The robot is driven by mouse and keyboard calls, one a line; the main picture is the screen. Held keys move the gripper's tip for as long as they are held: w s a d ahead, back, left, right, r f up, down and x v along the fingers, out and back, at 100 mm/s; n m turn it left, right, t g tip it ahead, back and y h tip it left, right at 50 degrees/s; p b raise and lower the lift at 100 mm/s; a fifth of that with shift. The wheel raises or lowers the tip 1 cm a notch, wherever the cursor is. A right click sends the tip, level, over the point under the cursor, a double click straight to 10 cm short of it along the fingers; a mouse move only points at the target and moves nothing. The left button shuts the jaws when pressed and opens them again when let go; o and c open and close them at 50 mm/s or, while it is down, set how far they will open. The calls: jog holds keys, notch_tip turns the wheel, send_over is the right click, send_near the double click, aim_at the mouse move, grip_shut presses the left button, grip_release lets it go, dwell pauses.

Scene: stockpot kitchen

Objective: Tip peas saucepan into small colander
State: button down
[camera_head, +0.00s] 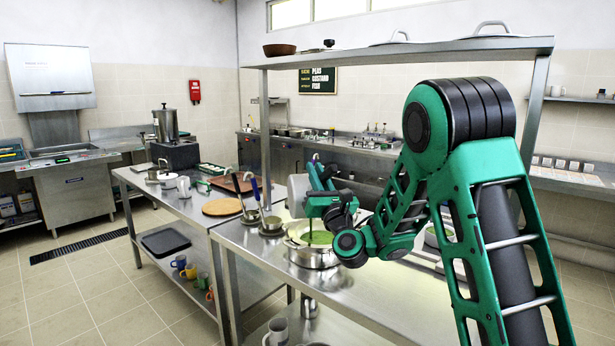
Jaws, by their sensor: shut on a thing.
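A pale grey saucepan (298,197) is tipped on its side at the left of my gripper (319,188), above the counter. My gripper is shut on it; the handle and the fingertips are mostly hidden by my wrist. Below stands a round steel vessel (311,258) that looks like the small colander, though I cannot make out holes. Green peas (318,238) show inside its rim. The inside of the saucepan is turned out of sight, so what is left in it cannot be seen. My forearm covers the vessel's right side.
Ladles stand in small holders (271,224) left of the vessel. A round wooden board (222,206) lies on the left counter. An overhead shelf (400,53) spans above my arm. Another green-filled container (432,236) is partly hidden behind my arm.

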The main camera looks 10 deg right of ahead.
jog(key=d+f+m+h, duration=0.1)
jog(key=d+m+h, duration=0.4)
jog(key=d+m, duration=0.3)
jog(key=shift+s+f+m, duration=0.15)
jog(key=shift+f+m, duration=0.15)
jog(key=shift+m, duration=0.1)
jog(key=shift+h, duration=0.3)
dwell(0.3)
dwell(2.1)
